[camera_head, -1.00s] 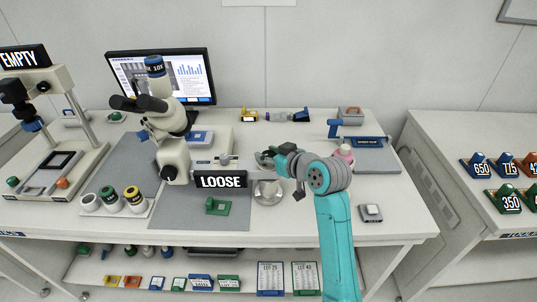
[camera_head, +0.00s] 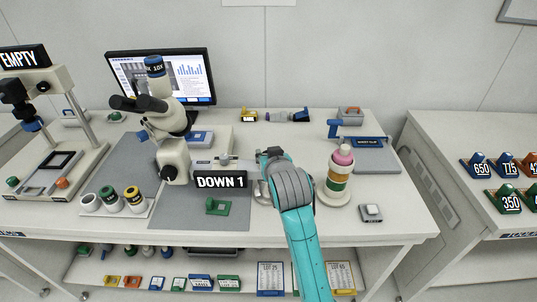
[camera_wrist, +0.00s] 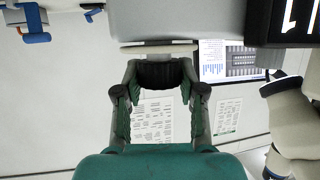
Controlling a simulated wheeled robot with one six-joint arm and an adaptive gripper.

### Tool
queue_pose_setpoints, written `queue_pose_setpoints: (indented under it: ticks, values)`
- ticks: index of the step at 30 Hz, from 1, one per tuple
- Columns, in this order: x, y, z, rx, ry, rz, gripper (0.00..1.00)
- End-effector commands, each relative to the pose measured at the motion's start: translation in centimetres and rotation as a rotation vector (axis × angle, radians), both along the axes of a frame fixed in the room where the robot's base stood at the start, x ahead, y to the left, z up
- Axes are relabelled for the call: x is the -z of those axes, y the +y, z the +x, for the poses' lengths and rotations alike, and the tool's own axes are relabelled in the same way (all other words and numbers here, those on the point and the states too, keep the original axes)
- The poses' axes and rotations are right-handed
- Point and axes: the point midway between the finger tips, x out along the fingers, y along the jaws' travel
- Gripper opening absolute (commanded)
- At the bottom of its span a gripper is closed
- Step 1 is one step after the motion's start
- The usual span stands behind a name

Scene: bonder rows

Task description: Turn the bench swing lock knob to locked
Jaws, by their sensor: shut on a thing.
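My gripper (camera_wrist: 160,80) is shut on a dark, ridged knob (camera_wrist: 160,73), taken to be the swing lock knob, under a grey block (camera_wrist: 175,20) in the wrist view. The fingers stand on either side of it. In the head view my arm hides the knob and most of the gripper (camera_head: 271,154). Just left of the arm, a black sign (camera_head: 221,180) on the microscope's (camera_head: 172,140) bench reads "DOWN 1". Part of the sign shows at the top right of the wrist view (camera_wrist: 293,22). The knob's turned position cannot be read.
A small grey device (camera_head: 370,212) and a grey plate with a blue block (camera_head: 370,143) lie further right. A green part (camera_head: 216,206) lies on the grey mat. The right front bench is mostly clear.

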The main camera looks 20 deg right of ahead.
Motion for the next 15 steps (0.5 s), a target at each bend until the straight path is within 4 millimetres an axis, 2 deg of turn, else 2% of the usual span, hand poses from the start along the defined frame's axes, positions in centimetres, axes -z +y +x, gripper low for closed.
queue_pose_setpoints:
  ticks: [7, 8, 9, 11, 15]
  values:
    - [0.01, -0.02, 0.00, 0.000, 0.001, 0.000, 0.05]
    - [0.01, -0.02, 0.00, 0.000, 0.001, 0.000, 0.42]
    - [0.01, -0.02, 0.00, 0.000, 0.001, 0.000, 0.52]
    - [0.02, -0.02, 0.00, 0.000, 0.001, 0.000, 0.66]
    - [0.02, -0.01, 0.00, 0.000, 0.001, 0.000, 0.66]
